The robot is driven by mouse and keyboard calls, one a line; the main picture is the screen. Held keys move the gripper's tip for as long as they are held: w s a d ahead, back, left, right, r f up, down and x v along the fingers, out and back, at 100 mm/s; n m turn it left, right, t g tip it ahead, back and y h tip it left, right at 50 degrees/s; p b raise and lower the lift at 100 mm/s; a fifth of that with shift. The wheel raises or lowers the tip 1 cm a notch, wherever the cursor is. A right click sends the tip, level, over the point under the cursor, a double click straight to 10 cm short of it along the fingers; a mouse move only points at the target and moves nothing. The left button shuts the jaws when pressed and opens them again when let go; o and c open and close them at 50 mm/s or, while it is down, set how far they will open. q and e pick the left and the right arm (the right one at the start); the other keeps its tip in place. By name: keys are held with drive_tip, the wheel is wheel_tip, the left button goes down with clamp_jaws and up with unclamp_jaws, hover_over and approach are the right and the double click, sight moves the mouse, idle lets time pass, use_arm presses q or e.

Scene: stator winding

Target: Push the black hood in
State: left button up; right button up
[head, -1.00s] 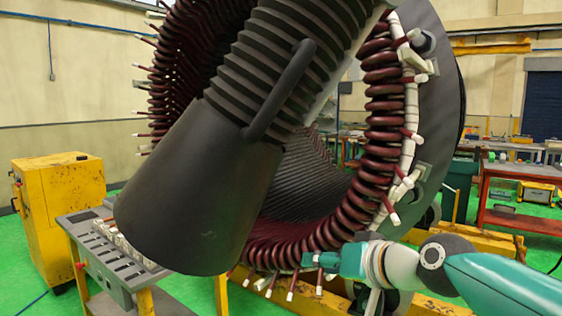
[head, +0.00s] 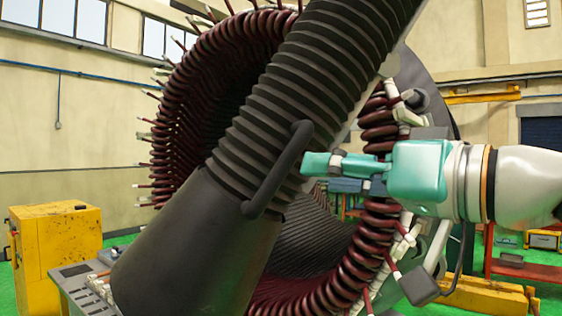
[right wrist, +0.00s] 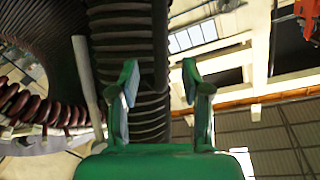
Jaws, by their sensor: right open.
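The black hood (head: 190,250) is a dark cone below a ribbed hose (head: 290,80), in front of the stator's open bore. Its curved handle (head: 280,170) stands out on the right side. My right gripper (head: 325,174) is open just right of the handle, fingers pointing left towards it; I cannot tell whether they touch. In the right wrist view the open fingers (right wrist: 160,85) have the ribbed hose (right wrist: 122,35) behind and to the left. My left gripper is not in view.
A yellow cabinet (head: 60,245) stands at the left. A red workbench (head: 530,265) is at the back right.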

sight(288, 172)
drive_tip(key=p+x, duration=0.2)
drive_tip(key=x, duration=0.6)
drive_tip(key=shift+w+a, duration=0.25)
drive_tip(key=shift+w, duration=0.05)
clamp_jaws()
drive_tip(key=shift+d+f, duration=0.1)
